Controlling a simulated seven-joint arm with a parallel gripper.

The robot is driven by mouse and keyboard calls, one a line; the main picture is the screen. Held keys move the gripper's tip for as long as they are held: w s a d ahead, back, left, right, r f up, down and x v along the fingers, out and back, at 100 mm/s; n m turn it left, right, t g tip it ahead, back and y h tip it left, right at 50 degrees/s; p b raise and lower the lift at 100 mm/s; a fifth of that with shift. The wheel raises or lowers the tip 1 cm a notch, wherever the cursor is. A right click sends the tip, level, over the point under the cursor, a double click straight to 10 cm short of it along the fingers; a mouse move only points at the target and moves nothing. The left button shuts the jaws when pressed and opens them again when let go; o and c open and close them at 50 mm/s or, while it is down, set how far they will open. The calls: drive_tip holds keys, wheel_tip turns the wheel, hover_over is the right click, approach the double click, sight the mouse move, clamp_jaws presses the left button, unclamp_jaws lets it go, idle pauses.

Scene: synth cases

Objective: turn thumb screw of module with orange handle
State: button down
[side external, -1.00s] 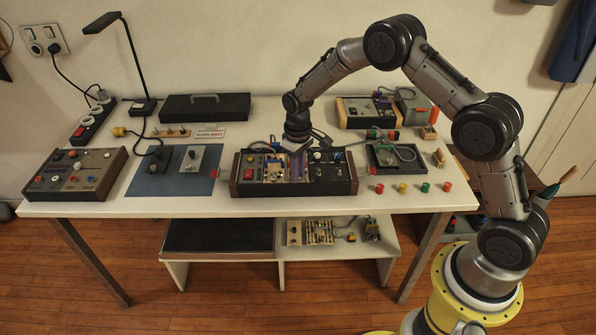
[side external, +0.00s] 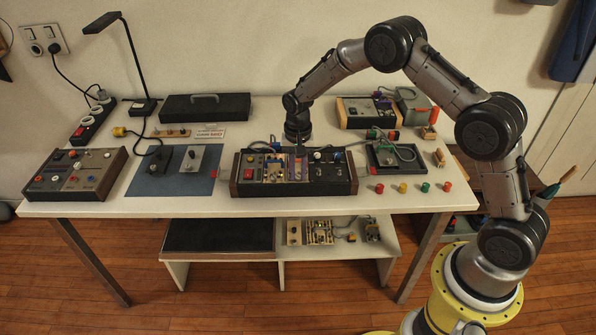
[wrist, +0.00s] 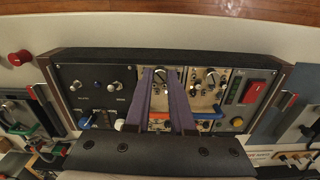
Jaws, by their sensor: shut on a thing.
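The rack (side external: 320,187) with dark panels and wooden ends stands at the front middle of the table. Its bay holds pale narrow modules; in the wrist view one module (wrist: 160,98) lies between my fingers, with a small red-orange handle (wrist: 158,115) low on it. A pale module (wrist: 208,98) to its right has a coloured handle (wrist: 207,116). My gripper (wrist: 161,74) reaches into the rack from above, its two purple fingers shut on the thumb screw (wrist: 160,72) at the end of the middle module. In the side view my gripper (side external: 298,150) is small and the screw is hidden.
Black panels with knobs (wrist: 97,88) and a red rocker switch (wrist: 254,92) flank the bay. A blue mat (side external: 150,180) lies left of the rack, an open tray (side external: 385,160) with a cable lies right. Several coloured caps (side external: 402,188) stand at the front right.

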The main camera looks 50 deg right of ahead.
sight(298, 176)
drive_tip(key=shift+m, duration=1.1)
drive_tip(key=c, duration=0.8)
unclamp_jaws()
drive_tip(key=shift+o, duration=0.2)
wheel_tip(298, 176, up, 14)
